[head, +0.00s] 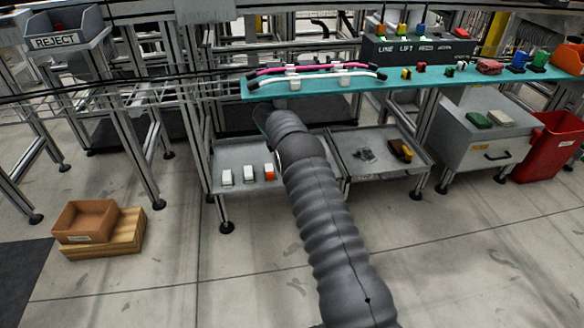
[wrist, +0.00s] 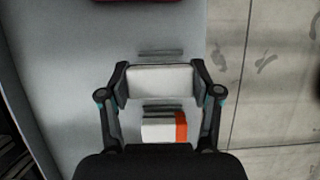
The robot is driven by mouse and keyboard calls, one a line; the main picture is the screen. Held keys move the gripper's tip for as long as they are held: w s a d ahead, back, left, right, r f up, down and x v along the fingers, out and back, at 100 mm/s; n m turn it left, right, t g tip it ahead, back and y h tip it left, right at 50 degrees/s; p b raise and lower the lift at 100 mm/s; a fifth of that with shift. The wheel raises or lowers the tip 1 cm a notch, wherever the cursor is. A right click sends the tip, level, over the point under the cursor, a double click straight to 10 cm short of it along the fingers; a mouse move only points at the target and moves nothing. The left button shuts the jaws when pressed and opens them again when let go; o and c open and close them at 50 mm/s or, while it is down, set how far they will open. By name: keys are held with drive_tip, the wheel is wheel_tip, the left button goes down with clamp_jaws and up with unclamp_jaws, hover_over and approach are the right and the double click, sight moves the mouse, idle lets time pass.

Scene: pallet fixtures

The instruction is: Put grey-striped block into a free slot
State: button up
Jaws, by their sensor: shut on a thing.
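My gripper (wrist: 160,88) is shut on a pale grey-white block (wrist: 160,81), held between its two fingers over a grey tray surface (wrist: 60,60). I cannot make out a stripe on it, nor whether it touches the tray. A narrow dark slot-like mark (wrist: 161,54) lies just beyond the block, with nothing on it. A white block with an orange end (wrist: 162,128) stands nearer the wrist. In the head view, the left tray (head: 215,156) bears two white blocks (head: 227,177) (head: 248,174) and the orange-ended one (head: 269,172). My arm hides the gripper there.
A teal shelf (head: 262,87) with pink and white tubes runs above the trays. A grey cabinet (head: 476,152) and red bin (head: 553,148) stand right. Floor in front is open.

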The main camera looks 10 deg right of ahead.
drive_tip(key=shift+f+b, duration=0.65)
drive_tip(key=shift+f, duration=0.8)
drive_tip(key=shift+f, duration=0.2)
drive_tip(key=o, duration=1.2)
drive_tip(key=shift+c, duration=0.2)
drive_tip(key=shift+r, duration=0.15)
drive_tip(key=v, duration=0.5)
drive_tip(key=shift+p, duration=0.35)
drive_tip(key=a, duration=1.2)
drive_tip(key=shift+p, duration=0.35)
